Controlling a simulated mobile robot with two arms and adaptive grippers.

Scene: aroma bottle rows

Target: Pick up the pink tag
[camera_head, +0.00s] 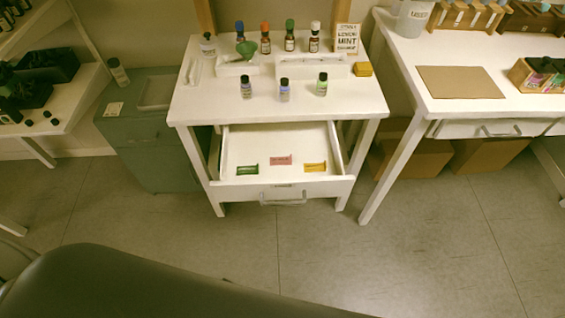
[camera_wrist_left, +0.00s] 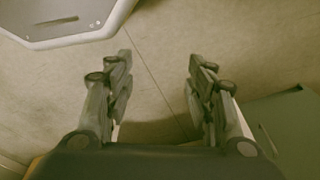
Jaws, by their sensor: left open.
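The pink tag (camera_head: 280,160) lies flat in the open drawer (camera_head: 285,132) of the white table, between a green tag (camera_head: 247,169) and a yellow tag (camera_head: 315,167). In the left wrist view my left gripper (camera_wrist_left: 158,65) is open and empty, its two fingers spread over bare floor. The tag does not show in that view. My left gripper is not visible in the head view, where a dark part of my own body fills the bottom left. My right gripper is in neither view.
The white table (camera_head: 185,112) above the drawer carries several small bottles, a green funnel (camera_head: 246,47), a sign (camera_head: 347,38) and a yellow block (camera_head: 363,69). A grey-green cabinet (camera_head: 150,150) stands left, another white table (camera_head: 412,75) right. The floor in front is clear.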

